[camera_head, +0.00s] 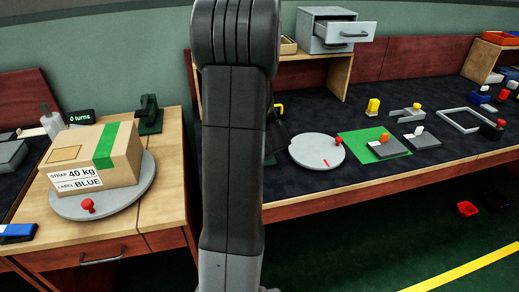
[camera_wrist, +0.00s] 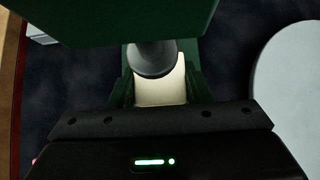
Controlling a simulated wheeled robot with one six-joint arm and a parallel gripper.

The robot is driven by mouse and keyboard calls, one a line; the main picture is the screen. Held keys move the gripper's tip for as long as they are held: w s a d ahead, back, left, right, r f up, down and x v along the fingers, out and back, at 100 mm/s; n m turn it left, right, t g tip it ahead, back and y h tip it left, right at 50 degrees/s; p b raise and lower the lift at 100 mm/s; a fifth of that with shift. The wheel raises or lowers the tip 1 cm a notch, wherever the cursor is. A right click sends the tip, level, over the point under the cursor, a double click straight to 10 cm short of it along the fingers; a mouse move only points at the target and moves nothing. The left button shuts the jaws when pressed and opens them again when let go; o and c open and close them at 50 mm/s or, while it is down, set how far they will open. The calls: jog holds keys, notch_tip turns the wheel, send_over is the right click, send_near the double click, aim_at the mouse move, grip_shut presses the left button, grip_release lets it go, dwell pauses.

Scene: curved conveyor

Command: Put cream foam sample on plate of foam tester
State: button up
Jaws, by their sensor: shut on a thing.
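In the wrist view, a cream foam sample (camera_wrist: 160,90) lies between the fingers of my gripper (camera_wrist: 161,88), which is shut on it. The dark green foam tester (camera_wrist: 110,20) fills the top of that view. Its grey round presser (camera_wrist: 152,60) overhangs the far part of the sample and hides it. The tester's plate is not clearly visible, and I cannot tell whether the sample touches it. In the head view my arm covers my gripper and most of the area around it.
A pale round disc (camera_head: 317,150) lies right of my arm, also in the wrist view (camera_wrist: 290,90). A green mat (camera_head: 372,142) with small blocks is further right. A drawer unit (camera_head: 335,32) stands behind. A cardboard box (camera_head: 97,155) sits on a turntable at left.

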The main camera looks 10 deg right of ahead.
jog(key=shift+f, duration=0.2)
jog(key=o, duration=1)
jog(key=shift+r, duration=0.1)
jog(key=shift+r, duration=0.2)
jog(key=p+v, duration=0.3)
jog(key=v, duration=0.9)
jog(key=shift+p, duration=0.4)
jog(key=shift+f, duration=0.1)
